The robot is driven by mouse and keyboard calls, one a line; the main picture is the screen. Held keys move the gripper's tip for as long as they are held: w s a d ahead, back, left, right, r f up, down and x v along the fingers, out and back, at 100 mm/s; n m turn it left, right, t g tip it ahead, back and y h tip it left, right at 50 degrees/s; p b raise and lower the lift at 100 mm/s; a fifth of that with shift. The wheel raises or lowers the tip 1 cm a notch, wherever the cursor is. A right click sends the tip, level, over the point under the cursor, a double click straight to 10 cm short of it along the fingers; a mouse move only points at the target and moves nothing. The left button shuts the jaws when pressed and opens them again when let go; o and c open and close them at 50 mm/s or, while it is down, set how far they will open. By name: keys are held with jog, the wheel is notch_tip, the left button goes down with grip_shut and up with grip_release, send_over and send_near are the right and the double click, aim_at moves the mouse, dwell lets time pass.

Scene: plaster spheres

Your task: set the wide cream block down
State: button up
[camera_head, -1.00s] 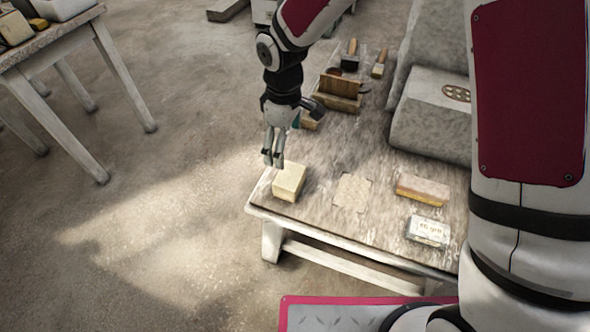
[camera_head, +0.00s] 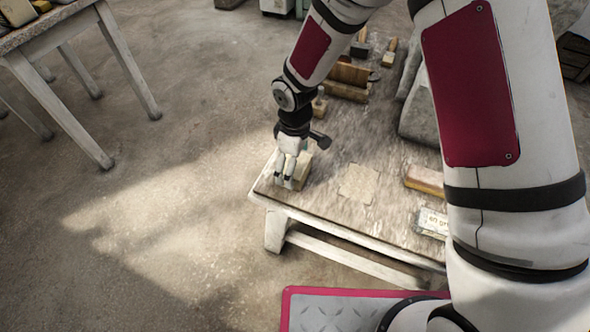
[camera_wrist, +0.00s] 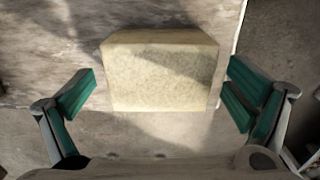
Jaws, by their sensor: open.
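The wide cream block (camera_wrist: 160,75) rests on the worn table (camera_head: 340,212) near its left front corner. In the head view the block (camera_head: 303,172) is partly hidden behind my gripper (camera_head: 287,182). In the wrist view my gripper (camera_wrist: 165,100) is open, with one green-padded finger on each side of the block. A gap shows between the block and the left finger.
A pale rough-edged square patch (camera_head: 358,183) lies to the right of the block. Further right are a brick-like block (camera_head: 424,180) and a labelled box (camera_head: 432,222). A wooden holder (camera_head: 350,80) and brushes stand behind. A second table (camera_head: 50,32) is at the upper left.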

jog(key=shift+f, duration=0.35)
jog(key=c, duration=2)
jog(key=shift+r, duration=0.1)
jog(key=shift+c, duration=0.2)
